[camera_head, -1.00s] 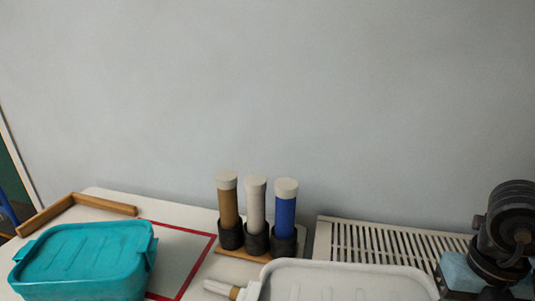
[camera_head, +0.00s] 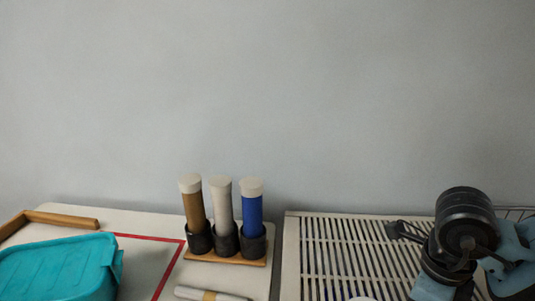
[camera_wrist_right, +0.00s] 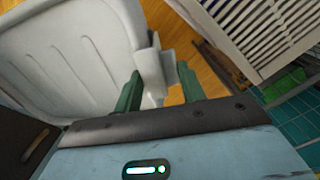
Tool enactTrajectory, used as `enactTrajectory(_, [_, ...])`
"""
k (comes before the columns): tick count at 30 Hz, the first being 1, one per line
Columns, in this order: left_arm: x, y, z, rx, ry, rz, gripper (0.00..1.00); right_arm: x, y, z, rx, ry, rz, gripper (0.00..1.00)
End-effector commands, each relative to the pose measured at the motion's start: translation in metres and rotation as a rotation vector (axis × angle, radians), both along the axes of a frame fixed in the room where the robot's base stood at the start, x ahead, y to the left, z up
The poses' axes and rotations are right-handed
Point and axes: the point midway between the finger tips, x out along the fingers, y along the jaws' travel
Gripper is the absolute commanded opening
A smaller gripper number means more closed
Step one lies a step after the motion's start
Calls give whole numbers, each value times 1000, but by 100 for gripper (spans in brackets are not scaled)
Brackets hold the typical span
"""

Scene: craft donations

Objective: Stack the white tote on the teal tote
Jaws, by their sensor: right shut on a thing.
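The teal tote (camera_head: 60,268) lies at the lower left of the head view, its lid side up and partly cut off by the frame edge. The white tote (camera_wrist_right: 70,50) fills the left of the right wrist view, tilted in that picture. My right gripper (camera_wrist_right: 160,75) is shut on the tote's rim tab, with a green finger on each side. In the head view my right arm shows at the lower right, but its fingers are below the frame. My left gripper is not in view.
A rack with brown, white and blue tubes (camera_head: 252,218) stands behind a pale roll (camera_head: 210,293). A red outline (camera_head: 170,270) marks the tabletop by the teal tote. A wooden corner strip (camera_head: 60,219) lies at left. A slatted white surface (camera_head: 330,250) lies right of the rack.

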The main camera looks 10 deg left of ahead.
Motion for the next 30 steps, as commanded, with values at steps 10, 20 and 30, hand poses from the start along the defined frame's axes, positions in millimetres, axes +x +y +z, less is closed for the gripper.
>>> enactTrajectory(10, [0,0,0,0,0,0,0,-12,-2,-14,-9,3,552,0])
enactTrajectory(20, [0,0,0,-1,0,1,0,-24,-4,-28,-14,10,1079,0])
enactTrajectory(30, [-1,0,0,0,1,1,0,-38,-5,-41,-15,16,1620,0])
